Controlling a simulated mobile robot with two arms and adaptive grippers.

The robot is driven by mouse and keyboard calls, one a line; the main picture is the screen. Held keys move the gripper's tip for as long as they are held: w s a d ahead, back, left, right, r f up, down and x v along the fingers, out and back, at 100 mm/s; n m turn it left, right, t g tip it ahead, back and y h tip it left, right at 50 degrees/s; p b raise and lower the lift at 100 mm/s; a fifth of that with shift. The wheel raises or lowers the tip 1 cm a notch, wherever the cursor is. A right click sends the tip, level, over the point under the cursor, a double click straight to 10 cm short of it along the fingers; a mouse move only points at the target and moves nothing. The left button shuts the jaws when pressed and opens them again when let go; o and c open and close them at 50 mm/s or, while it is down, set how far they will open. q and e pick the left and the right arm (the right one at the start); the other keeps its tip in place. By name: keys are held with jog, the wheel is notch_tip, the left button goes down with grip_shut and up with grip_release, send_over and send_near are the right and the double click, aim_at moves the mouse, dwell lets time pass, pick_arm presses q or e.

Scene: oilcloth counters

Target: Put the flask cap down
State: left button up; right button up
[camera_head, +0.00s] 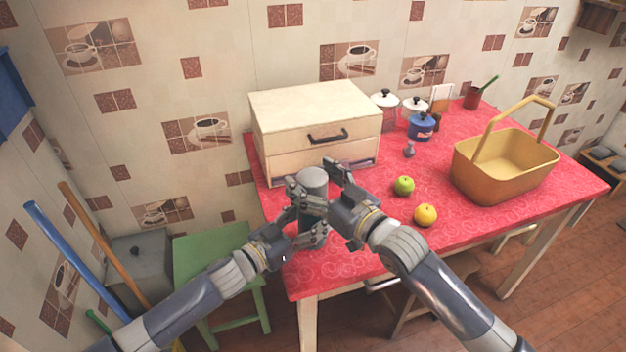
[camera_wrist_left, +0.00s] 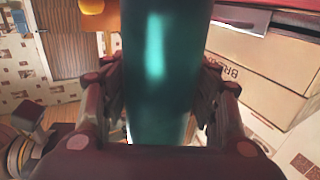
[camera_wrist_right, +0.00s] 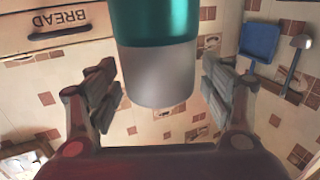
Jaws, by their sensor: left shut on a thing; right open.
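The flask is a teal cylinder (camera_wrist_left: 158,70) that fills the middle of the left wrist view. My left gripper (camera_head: 308,222) is shut on its body and holds it up by the table's left front part. The grey flask cap (camera_head: 313,180) sits on the end of the flask; in the right wrist view the cap (camera_wrist_right: 160,76) adjoins the teal body. My right gripper (camera_head: 320,182) is open, with one finger on each side of the cap and a visible gap on both sides. Most of the flask body is hidden by the grippers in the head view.
A cream bread box (camera_head: 315,125) stands behind my grippers on the red table (camera_head: 345,245). A green apple (camera_head: 403,186), a yellow fruit (camera_head: 425,215), a yellow basket (camera_head: 505,175) and a blue pot (camera_head: 421,127) are to the right. The table's front strip is clear.

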jog(key=v, duration=1.2)
jog(key=shift+r, duration=0.1)
pick_arm(q)
jog(key=o, duration=1.7)
jog(key=shift+a, duration=0.1)
jog(key=v, duration=1.2)
